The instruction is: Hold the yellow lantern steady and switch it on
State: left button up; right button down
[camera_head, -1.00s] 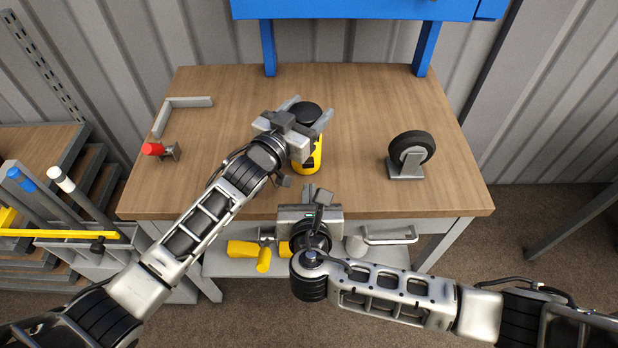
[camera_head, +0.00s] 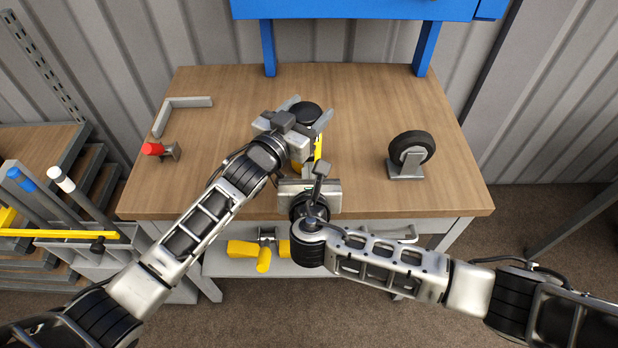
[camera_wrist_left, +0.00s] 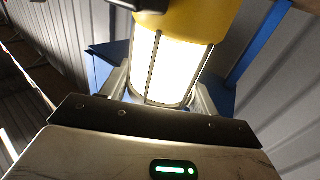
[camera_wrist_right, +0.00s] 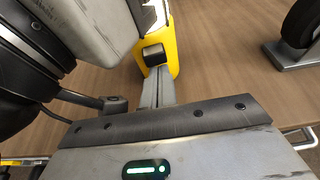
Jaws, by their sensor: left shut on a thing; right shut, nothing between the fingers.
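The yellow lantern (camera_head: 318,146) with a black top stands upright on the workbench, partly hidden by both grippers. My left gripper (camera_head: 307,112) is shut around its upper body. My right gripper (camera_head: 319,166) is shut and empty, at the lantern's near side. In the right wrist view its closed fingertips (camera_wrist_right: 159,72) point at a black button (camera_wrist_right: 153,55) on the yellow base, very close to it; contact is unclear.
A caster wheel (camera_head: 411,150) stands on the right of the workbench (camera_head: 365,95). A red-knobbed clamp (camera_head: 155,149) and a grey angle bracket (camera_head: 180,103) are on the left. A blue frame (camera_head: 350,9) rises behind. Yellow-handled items (camera_head: 262,258) lie on the lower shelf.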

pick_arm(q)
jog(key=shift+f, duration=0.1)
pick_arm(e)
jog(key=shift+r, duration=0.15)
jog(key=v, duration=1)
pick_arm(q)
jog(key=o, duration=1.3)
jog(key=shift+c, duration=0.2)
